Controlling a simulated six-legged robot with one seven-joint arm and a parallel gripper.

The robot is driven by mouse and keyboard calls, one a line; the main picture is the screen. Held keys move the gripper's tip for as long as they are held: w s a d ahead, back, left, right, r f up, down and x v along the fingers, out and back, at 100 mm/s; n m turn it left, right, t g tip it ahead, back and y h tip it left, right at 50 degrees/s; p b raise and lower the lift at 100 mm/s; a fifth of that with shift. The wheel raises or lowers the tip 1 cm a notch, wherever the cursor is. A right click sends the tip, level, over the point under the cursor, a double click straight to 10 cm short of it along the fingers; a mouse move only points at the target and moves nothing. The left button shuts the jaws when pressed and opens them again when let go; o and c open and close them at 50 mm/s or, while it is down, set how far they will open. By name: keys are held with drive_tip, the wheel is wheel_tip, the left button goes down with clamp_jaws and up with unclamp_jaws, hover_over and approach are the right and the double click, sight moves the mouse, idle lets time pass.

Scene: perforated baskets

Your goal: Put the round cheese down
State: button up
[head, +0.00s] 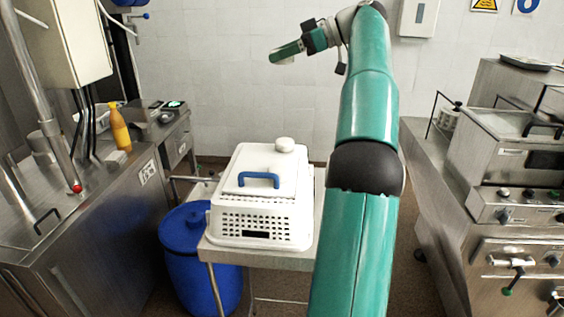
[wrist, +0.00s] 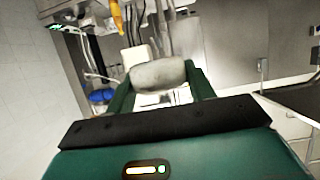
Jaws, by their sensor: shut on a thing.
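My gripper (head: 274,56) is raised high, well above and behind the table in the head view. It is shut on a pale round cheese. In the wrist view the cheese (wrist: 158,74) sits between the two green fingers of my gripper (wrist: 160,80), clear of any surface. In the head view only a little of it shows below the fingers. A second whitish round piece (head: 284,145) lies on top of the white perforated basket (head: 262,228), at its far right corner.
The basket, with a blue handle (head: 258,180) on top, stands on a small metal table (head: 222,257). A blue barrel (head: 190,262) stands at its left. An orange bottle (head: 119,128) stands on the left steel counter. Steel machines (head: 520,150) line the right.

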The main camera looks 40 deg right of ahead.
sight(282, 163)
drive_tip(key=shift+w+a, duration=0.15)
drive_tip(key=shift+a+f, duration=0.1)
wheel_tip(282, 163, down, 27)
drive_tip(key=shift+f, duration=0.15)
idle(0.4)
drive_tip(key=shift+f, duration=0.1)
drive_tip(key=o, duration=1)
